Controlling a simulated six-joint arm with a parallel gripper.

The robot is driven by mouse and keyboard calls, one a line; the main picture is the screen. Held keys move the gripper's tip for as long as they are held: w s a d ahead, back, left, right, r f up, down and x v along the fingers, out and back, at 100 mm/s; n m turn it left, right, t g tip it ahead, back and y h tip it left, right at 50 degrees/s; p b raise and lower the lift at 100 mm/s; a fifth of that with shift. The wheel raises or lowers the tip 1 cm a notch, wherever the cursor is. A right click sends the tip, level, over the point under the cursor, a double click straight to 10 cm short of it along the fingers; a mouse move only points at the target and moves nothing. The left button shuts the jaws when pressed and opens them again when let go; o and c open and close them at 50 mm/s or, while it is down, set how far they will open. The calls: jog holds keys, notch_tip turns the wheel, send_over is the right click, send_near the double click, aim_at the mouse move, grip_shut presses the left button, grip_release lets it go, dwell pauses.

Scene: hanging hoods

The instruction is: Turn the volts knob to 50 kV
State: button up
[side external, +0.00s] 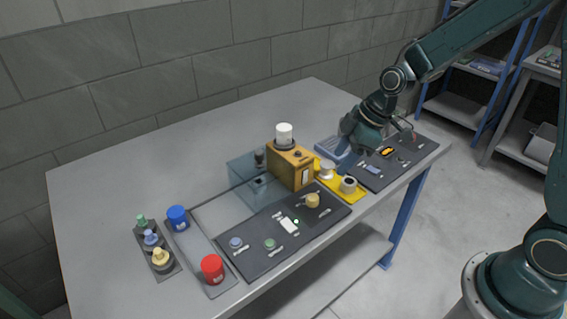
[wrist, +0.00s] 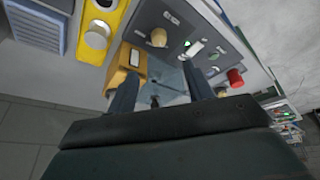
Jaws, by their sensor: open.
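A dark control panel (side external: 262,252) lies on the table with a cream knob (side external: 312,200), a blue knob (side external: 236,243), a green knob (side external: 269,244) and a small white display (side external: 289,225). Their labels are too small to read, so I cannot tell which is the volts knob. In the wrist view the cream knob (wrist: 158,37) is beyond my fingertips, on the panel (wrist: 180,20).
A yellow box (side external: 291,167) with a white-topped post and a clear case (side external: 247,176) stand behind the panel. A yellow plate (side external: 355,194) with round fittings lies right of it. Red (side external: 212,269) and blue (side external: 177,218) cylinders stand left. The table's back left is clear.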

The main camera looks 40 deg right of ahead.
aim_at(313, 197)
jog(key=shift+w+f, duration=0.15)
jog(key=shift+f, duration=0.2)
jog(key=shift+f, duration=0.1)
jog(key=shift+x, duration=6.8)
jog(key=c, duration=1)
